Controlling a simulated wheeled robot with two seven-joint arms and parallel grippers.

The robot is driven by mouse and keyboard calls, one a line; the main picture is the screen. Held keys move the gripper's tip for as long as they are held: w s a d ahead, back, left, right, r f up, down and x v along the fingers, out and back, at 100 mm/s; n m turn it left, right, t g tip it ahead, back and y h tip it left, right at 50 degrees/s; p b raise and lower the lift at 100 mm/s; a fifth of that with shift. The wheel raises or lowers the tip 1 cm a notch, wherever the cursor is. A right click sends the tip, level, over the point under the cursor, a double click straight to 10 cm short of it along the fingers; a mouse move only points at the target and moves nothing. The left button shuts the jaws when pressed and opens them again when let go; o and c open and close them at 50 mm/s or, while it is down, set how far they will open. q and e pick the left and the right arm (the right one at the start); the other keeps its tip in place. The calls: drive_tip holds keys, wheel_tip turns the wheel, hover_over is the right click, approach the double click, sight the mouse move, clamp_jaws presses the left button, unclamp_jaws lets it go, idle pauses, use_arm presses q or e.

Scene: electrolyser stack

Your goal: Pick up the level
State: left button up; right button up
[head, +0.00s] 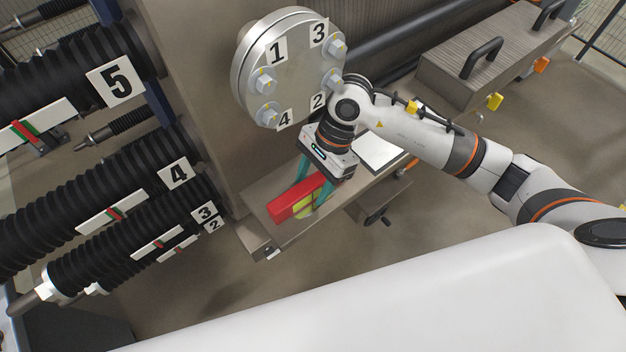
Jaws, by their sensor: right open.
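The level is a red bar (293,203) with a yellow-green patch on its side. It lies on a small brown shelf (262,232) below the round flange. My right gripper (306,193) reaches down over it with its jaws open. Its teal fingers are on either side of the red bar. Part of the bar is hidden by the near finger, and I cannot tell whether either finger touches it. My left gripper is not in view.
A bolted metal flange (290,62) numbered 1 to 4 stands just above the shelf. A white pad (378,150) lies beside my gripper. Black ribbed bars with number plates (115,82) fill the left. A handled brown box (480,62) is at upper right.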

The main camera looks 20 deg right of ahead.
drive_tip(key=shift+f, duration=0.2)
drive_tip(key=shift+c, duration=0.2)
clamp_jaws()
drive_tip(key=shift+r, duration=0.2)
